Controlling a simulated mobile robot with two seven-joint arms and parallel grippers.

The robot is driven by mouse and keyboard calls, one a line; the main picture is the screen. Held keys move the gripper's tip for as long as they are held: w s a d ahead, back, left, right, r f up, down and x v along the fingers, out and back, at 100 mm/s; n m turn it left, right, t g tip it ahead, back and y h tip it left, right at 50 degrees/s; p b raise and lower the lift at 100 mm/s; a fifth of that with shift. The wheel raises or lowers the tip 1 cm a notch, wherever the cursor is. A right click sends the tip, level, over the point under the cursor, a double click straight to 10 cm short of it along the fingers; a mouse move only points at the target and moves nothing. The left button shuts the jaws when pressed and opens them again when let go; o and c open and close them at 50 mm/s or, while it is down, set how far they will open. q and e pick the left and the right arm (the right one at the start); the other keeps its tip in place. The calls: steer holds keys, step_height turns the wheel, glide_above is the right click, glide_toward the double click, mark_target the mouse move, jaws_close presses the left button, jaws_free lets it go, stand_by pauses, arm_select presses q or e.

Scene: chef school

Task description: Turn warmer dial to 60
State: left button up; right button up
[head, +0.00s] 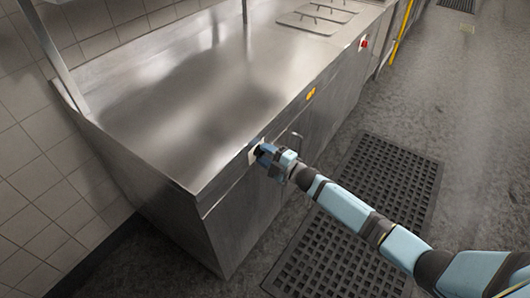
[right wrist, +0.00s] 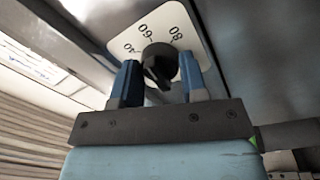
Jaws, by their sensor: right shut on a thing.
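The warmer dial (right wrist: 159,60) is a black round knob on a white plate (right wrist: 124,36) in the right wrist view. The plate carries the marks 40, 60 and 80, seen upside down; the 60 is at the plate's upper middle. My right gripper (right wrist: 160,82) has a blue finger on each side of the knob and is shut on it. In the head view my right gripper (head: 266,155) meets the front of the steel warmer counter (head: 160,85) and covers most of the dial. I cannot tell the exact pointer setting. My left gripper is not in view.
Along the counter front are a yellow-orange fitting (head: 311,94) and a red knob (head: 364,43). Lids (head: 315,20) lie at the counter's far end. Dark perforated mats (head: 405,170) cover part of the floor. The counter top nearby is bare.

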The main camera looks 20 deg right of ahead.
stand_by(0.3)
steer(key=o, duration=0.8)
steer(key=shift+c, duration=0.2)
steer(key=shift+o, duration=0.8)
steer(key=v, duration=1.4)
steer(key=shift+w, duration=0.1)
